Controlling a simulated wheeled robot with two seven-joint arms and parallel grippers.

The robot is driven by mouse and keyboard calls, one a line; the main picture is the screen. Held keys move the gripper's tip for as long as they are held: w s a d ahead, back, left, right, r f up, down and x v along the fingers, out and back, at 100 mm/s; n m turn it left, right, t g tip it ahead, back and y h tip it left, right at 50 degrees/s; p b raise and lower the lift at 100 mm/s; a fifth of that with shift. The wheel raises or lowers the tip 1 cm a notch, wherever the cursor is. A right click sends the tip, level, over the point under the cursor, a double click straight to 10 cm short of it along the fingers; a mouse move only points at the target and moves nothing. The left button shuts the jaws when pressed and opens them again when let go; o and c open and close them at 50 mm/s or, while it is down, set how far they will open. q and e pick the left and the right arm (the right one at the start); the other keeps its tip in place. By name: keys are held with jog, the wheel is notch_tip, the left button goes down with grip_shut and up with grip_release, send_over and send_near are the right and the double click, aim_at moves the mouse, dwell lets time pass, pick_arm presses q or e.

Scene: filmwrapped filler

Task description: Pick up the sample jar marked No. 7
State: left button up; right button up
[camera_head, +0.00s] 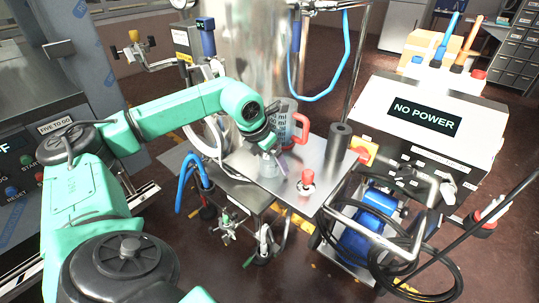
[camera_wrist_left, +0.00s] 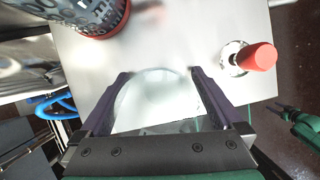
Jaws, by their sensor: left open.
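A small clear jar (camera_head: 268,166) stands on the steel table top. In the left wrist view the jar (camera_wrist_left: 158,100) shows from above as a pale, round, see-through shape. No number can be read on it. My left gripper (camera_head: 277,157) is over the jar in the head view. In the left wrist view its two dark purple fingers (camera_wrist_left: 160,88) are spread, one on each side of the jar. Whether either finger touches the jar I cannot tell.
A clear measuring jug with a red handle (camera_head: 285,122) stands behind the jar. A dark grey cylinder (camera_head: 338,143) stands farther right. A steel vessel (camera_head: 258,60) rises behind.

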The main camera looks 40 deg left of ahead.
pick_arm(q)
jog(key=c, duration=1.3)
